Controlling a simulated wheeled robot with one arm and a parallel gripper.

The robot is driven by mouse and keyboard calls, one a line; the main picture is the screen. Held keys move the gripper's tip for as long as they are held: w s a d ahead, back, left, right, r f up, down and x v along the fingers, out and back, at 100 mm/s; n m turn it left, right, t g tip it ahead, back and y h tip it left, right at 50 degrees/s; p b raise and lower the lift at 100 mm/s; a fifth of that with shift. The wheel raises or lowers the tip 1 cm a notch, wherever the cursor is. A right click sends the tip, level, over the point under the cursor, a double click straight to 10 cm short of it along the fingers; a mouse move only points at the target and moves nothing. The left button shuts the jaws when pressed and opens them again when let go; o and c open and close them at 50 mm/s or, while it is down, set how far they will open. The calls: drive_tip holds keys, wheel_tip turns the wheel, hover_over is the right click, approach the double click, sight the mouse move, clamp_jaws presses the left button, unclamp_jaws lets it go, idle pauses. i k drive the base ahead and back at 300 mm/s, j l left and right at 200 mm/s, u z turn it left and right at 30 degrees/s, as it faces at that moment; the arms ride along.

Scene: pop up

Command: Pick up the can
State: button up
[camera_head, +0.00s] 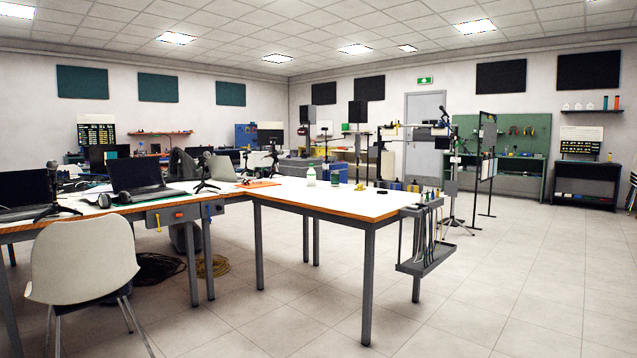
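A small dark green cylinder (335,178), which looks like the can, stands upright on the white-topped table (315,194) in the middle of the view. It is small in the picture and no label can be read. A white bottle with a green cap (311,177) stands just left of it, a little apart. My gripper does not show in this view.
A small yellow item (360,187) and a flat black item (381,191) lie to the right on the same table. A cable rack (426,260) hangs at its right end. A white chair (82,262) stands at the front left. The tiled floor at right is clear.

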sight(334, 175)
drive_tip(key=i+j+u, duration=0.3)
drive_tip(key=i, duration=0.25)
drive_tip(key=i+u, duration=0.3)
drive_tip(key=i, duration=2.55)
drive_tip(key=j+u, duration=0.05)
drive_tip(key=j, duration=0.05)
